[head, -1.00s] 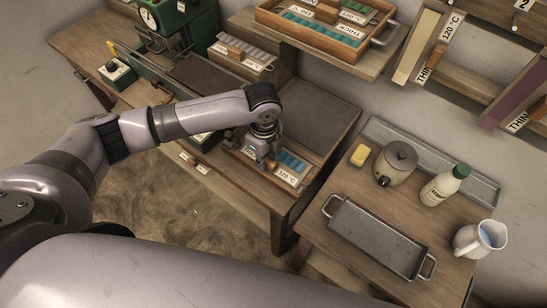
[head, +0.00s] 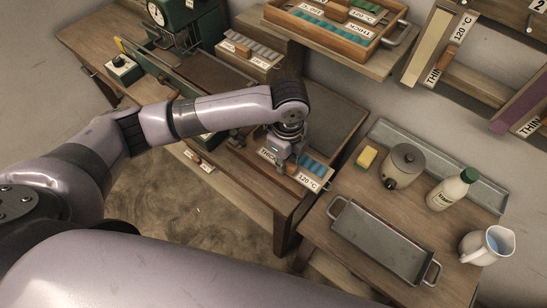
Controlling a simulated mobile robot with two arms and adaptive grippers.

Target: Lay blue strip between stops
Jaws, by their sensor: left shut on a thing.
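The blue strip (head: 314,165) is a row of blue segments on a wooden piece with white labels, one reading 120 °C. It is over the right part of the long wooden bench (head: 270,204). My left gripper (head: 284,163) points down at the middle of this piece and is shut on it; the fingers hide the exact grip spot. I cannot tell whether the piece touches the bench top. I cannot make out the stops with certainty. My right gripper is not in view.
A side table holds a grey tray (head: 384,243), a lidded pot (head: 402,166), a bottle (head: 450,190), a jug (head: 486,246) and a yellow block (head: 367,157). A wooden tray (head: 340,42) with similar strips stands on a raised shelf. A green dial machine (head: 182,22) stands back left.

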